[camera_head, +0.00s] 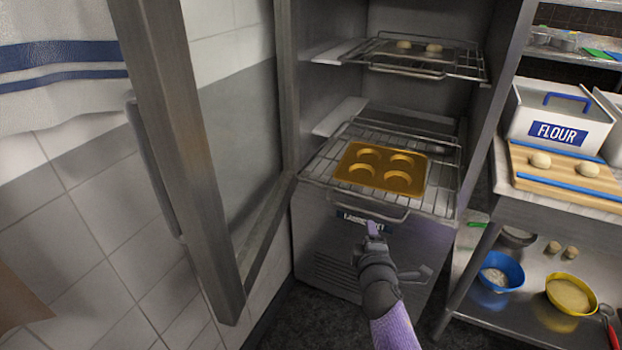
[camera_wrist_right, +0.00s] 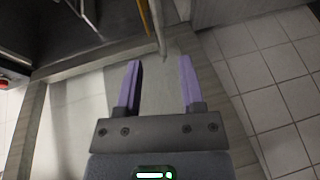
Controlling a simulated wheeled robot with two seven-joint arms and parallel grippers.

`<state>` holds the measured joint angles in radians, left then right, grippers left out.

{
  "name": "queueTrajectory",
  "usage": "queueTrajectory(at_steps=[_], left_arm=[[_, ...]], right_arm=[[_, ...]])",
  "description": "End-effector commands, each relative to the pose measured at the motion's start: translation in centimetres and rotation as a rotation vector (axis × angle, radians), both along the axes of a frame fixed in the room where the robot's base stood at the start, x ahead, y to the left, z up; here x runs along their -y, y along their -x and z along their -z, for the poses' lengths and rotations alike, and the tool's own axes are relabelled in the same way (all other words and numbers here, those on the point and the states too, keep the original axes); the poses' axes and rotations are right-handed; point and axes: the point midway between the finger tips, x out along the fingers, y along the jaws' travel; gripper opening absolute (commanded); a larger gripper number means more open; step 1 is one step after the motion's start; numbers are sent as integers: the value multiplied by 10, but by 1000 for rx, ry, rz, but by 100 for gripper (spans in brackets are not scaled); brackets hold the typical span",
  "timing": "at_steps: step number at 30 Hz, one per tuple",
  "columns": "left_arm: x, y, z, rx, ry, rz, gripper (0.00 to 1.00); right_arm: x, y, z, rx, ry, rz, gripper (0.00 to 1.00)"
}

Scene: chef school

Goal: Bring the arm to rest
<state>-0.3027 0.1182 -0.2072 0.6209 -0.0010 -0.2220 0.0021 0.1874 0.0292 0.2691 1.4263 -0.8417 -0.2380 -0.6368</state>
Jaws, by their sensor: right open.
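My right arm comes up from the bottom of the head view. Its right gripper (camera_head: 374,229) is in front of the open cabinet, just below the front edge of the lower wire rack (camera_head: 375,207). In the right wrist view the two purple fingers of the right gripper (camera_wrist_right: 160,85) stand apart with nothing held between them. A golden muffin tray (camera_head: 381,169) with several round cups lies on the lower rack, apart from the gripper. My left gripper is not in view.
The cabinet door (camera_head: 175,130) stands open at the left. The upper rack (camera_head: 412,66) holds dough pieces. At right, a counter has a flour bin (camera_head: 560,118) and a wooden board (camera_head: 560,184); below are a blue bowl (camera_head: 502,270) and a yellow bowl (camera_head: 571,295).

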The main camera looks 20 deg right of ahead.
Motion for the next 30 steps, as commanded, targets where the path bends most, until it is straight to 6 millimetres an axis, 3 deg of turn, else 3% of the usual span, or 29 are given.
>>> queueTrajectory(at_steps=[2,4,7,9,11,12,15,18,21,24,30], left_arm=[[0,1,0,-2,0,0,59],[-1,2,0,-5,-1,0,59],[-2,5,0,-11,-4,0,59],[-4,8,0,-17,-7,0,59],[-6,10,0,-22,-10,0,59],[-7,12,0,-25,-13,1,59],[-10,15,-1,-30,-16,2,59],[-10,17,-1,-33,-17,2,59],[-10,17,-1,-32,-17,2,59],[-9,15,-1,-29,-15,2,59],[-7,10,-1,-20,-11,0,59]], right_arm=[[-5,4,15,-24,-36,-8,50],[-18,18,52,-87,-133,-23,50],[-46,64,135,-245,-363,-16,50],[-65,114,191,-370,-529,29,50],[-79,163,232,-478,-657,93,50],[-87,199,255,-547,-733,148,50],[-101,293,296,-707,-886,317,50],[-108,374,315,-823,-976,489,50],[-109,428,321,-890,-1019,617,50],[-109,453,321,-917,-1034,682,50],[-109,458,321,-921,-1037,694,50]])
